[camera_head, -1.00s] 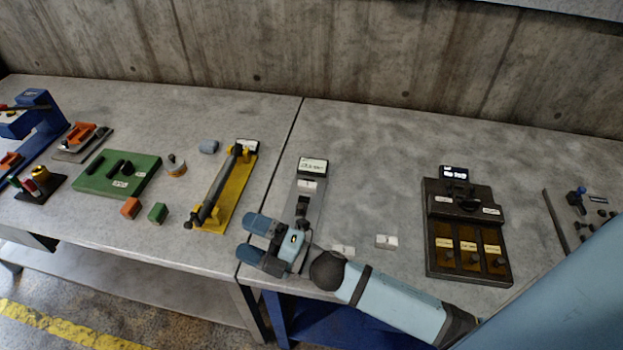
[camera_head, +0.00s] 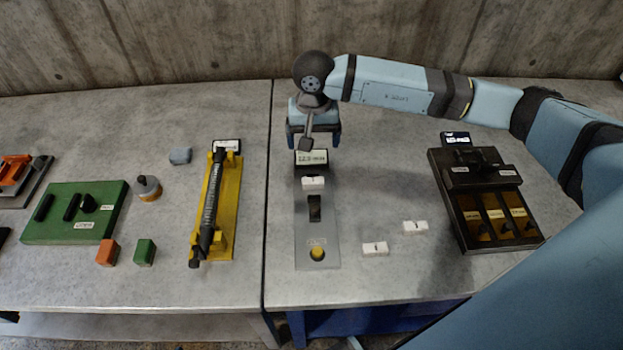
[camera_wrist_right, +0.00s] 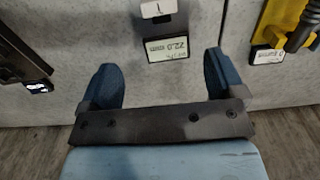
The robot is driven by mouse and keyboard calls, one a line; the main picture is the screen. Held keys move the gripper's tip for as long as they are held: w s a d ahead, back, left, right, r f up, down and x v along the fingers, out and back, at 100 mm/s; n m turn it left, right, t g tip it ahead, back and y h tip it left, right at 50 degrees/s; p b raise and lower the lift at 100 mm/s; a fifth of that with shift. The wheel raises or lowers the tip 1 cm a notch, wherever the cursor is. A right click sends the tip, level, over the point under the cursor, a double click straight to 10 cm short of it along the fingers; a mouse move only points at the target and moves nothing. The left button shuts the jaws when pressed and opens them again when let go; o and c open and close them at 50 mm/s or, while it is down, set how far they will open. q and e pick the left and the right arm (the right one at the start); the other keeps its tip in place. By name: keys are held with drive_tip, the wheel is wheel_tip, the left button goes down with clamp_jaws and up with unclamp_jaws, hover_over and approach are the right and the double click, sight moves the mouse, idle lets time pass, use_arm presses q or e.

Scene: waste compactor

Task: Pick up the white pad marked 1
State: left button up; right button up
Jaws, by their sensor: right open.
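A small white pad (camera_head: 313,183) sits on the grey gauge plate (camera_head: 317,252), just in front of its display block (camera_head: 311,160). The pad also shows at the top edge of the right wrist view (camera_wrist_right: 158,8), where its mark looks like a 1. Two similar white pads lie loose on the table, a nearer one (camera_head: 375,248) and a farther one (camera_head: 415,227); their marks are too small to read surely. My right gripper (camera_head: 313,143) is open and empty, pointing down behind the pad near the display block. Its two blue fingers (camera_wrist_right: 158,72) stand apart in the wrist view.
A yellow fixture (camera_head: 228,205) with a dark rod stands to the left, across the table seam. A dark box with amber panels (camera_head: 485,243) stands to the right. A green block plate (camera_head: 75,228) is far left. The table around the loose pads is clear.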

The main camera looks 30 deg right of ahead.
drive_tip(key=p, duration=0.1)
hover_over(313, 178)
wheel_tip(313, 178, down, 7)
drive_tip(key=shift+s+d+f, duration=0.1)
drive_tip(key=shift+f+p, duration=0.85)
drive_tip(key=shift+f, duration=2.25)
drive_tip(key=c, duration=1.1)
